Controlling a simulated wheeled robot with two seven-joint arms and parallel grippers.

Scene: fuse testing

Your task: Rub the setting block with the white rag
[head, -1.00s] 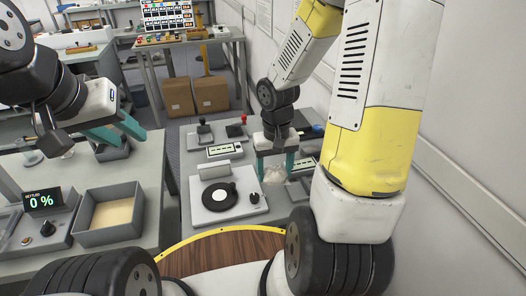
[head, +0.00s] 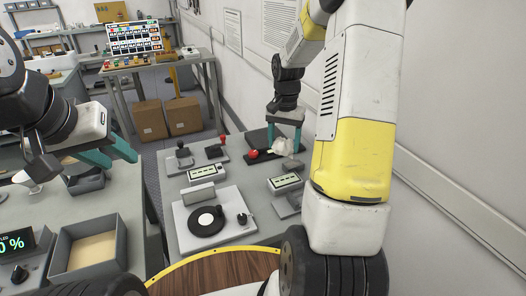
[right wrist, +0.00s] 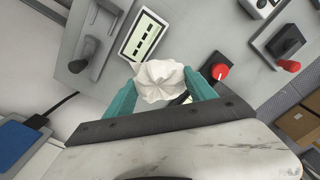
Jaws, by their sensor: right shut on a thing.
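My right gripper (head: 284,143) is shut on the crumpled white rag (head: 283,147), at the back right of the table. In the right wrist view the rag (right wrist: 160,83) bulges between the two teal fingers. It is over or close to a dark grey block (head: 257,138) with a red knob (head: 253,154). That knob also shows beside the right finger in the right wrist view (right wrist: 221,71). I cannot tell which piece is the setting block or whether the rag touches it. My left gripper (head: 110,155) appears open and empty at the left.
Two panels with small displays (head: 206,173) (head: 285,182) lie nearby. A white unit with a black disc (head: 206,222) sits in front. Lever devices (head: 184,155) (head: 217,149) stand at the back left. A grey tray (head: 90,244) is on the left table. A wall runs along the right.

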